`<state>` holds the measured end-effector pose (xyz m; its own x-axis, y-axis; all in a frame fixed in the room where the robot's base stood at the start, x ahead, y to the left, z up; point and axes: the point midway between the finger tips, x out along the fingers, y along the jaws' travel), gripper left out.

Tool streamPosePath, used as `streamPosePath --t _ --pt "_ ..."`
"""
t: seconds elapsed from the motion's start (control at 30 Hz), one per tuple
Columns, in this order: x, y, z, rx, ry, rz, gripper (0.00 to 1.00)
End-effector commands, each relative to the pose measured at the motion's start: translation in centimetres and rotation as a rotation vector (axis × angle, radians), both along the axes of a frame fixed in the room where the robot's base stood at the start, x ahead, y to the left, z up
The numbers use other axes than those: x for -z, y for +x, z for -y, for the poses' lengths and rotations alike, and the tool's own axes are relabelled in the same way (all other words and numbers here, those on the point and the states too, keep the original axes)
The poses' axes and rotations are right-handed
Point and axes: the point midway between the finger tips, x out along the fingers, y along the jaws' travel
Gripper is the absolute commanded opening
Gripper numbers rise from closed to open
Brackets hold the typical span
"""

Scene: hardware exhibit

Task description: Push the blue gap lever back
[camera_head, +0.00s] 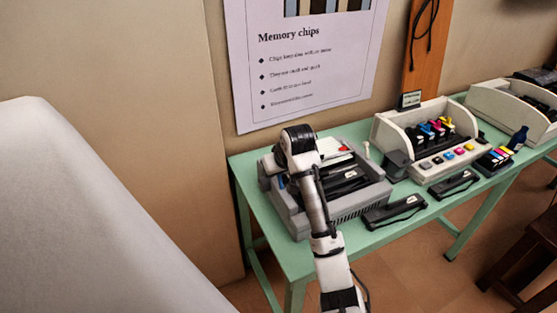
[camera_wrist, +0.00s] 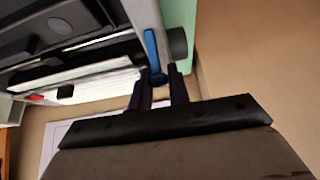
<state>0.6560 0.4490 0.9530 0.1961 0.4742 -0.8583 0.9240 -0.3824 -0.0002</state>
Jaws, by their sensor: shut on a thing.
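The blue gap lever (camera_wrist: 151,48) shows in the wrist view at the side of the grey printer (camera_wrist: 105,14), beside a dark round knob (camera_wrist: 178,42). My gripper (camera_wrist: 159,76) is shut on the lever's end, with one dark finger on each side of it. In the head view the grey printer (camera_head: 349,207) stands at the left end of the green table. My arm reaches over it and hides its middle and my fingertips. A small blue spot shows left of the arm; I cannot tell whether it is the lever.
On the green table (camera_head: 377,240), black ribbon cartridges (camera_head: 393,212) lie before the printers. A white printer with coloured cartridges (camera_head: 436,165) stands to the right, and another pale machine (camera_head: 490,104) farther right. A poster (camera_head: 305,75) hangs behind. A dark wooden stool (camera_head: 530,255) stands at lower right.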

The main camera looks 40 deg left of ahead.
Motion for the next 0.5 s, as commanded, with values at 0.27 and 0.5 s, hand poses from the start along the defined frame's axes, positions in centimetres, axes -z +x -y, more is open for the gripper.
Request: streamPosePath --t 0.27,0.5 --pt "0.13 0.04 -0.15 0.001 -0.031 -0.012 0.00" --pt "0.16 0.05 -0.16 0.000 -0.030 -0.013 0.00"
